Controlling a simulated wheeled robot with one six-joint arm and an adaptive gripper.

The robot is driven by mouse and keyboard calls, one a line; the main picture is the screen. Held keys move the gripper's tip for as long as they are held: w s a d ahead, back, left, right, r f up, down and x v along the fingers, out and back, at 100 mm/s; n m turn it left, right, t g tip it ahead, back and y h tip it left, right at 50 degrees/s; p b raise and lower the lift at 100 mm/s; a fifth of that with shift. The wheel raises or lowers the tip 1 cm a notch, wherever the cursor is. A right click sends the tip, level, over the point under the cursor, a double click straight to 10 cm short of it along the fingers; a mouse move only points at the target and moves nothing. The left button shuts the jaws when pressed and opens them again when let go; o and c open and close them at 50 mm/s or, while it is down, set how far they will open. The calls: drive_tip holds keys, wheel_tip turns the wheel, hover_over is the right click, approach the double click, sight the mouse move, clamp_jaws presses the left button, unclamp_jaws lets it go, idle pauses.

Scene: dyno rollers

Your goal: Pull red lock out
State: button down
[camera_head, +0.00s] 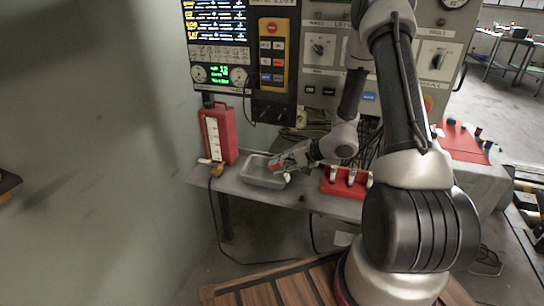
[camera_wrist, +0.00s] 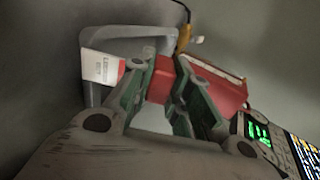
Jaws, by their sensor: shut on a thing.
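My gripper (camera_head: 279,163) is over the grey tray (camera_head: 249,181) on the bench, at the middle left of the head view. In the wrist view its two green-lined fingers (camera_wrist: 158,88) are shut on a red piece, the red lock (camera_wrist: 160,82). Much of the lock is hidden by the fingers. A white and red tag (camera_wrist: 101,68) shows left of the fingers; I cannot tell whether it is joined to the lock. The tray's pale rim (camera_wrist: 125,32) shows behind the fingers in the wrist view.
A tall red box (camera_head: 226,135) with a white label stands behind and left of the tray. A red holder (camera_head: 345,188) with several pale items lies right of it. A control panel (camera_head: 320,48) rises behind. Bare bench (camera_head: 228,183) shows left of the tray.

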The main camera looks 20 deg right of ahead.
drive_tip(key=shift+w+d+f+g, duration=0.1)
drive_tip(key=shift+w+f+g, duration=0.25)
drive_tip(key=shift+f, duration=0.3)
drive_tip(key=x, duration=0.3)
drive_tip(key=r+x, duration=0.1)
drive_tip(key=x, duration=0.2)
drive_tip(key=shift+w+a+f, duration=0.15)
drive_tip(key=shift+w+a, duration=0.2)
drive_tip(key=shift+a, duration=0.05)
drive_tip(key=shift+w+a+f, duration=0.1)
drive_tip(key=shift+a+f, duration=0.05)
drive_tip(key=shift+f, duration=0.9)
drive_tip(key=c, duration=1.3)
unclamp_jaws()
drive_tip(key=shift+o, duration=0.2)
drive_tip(key=v, duration=1.2)
drive_tip(key=shift+a+r, duration=0.1)
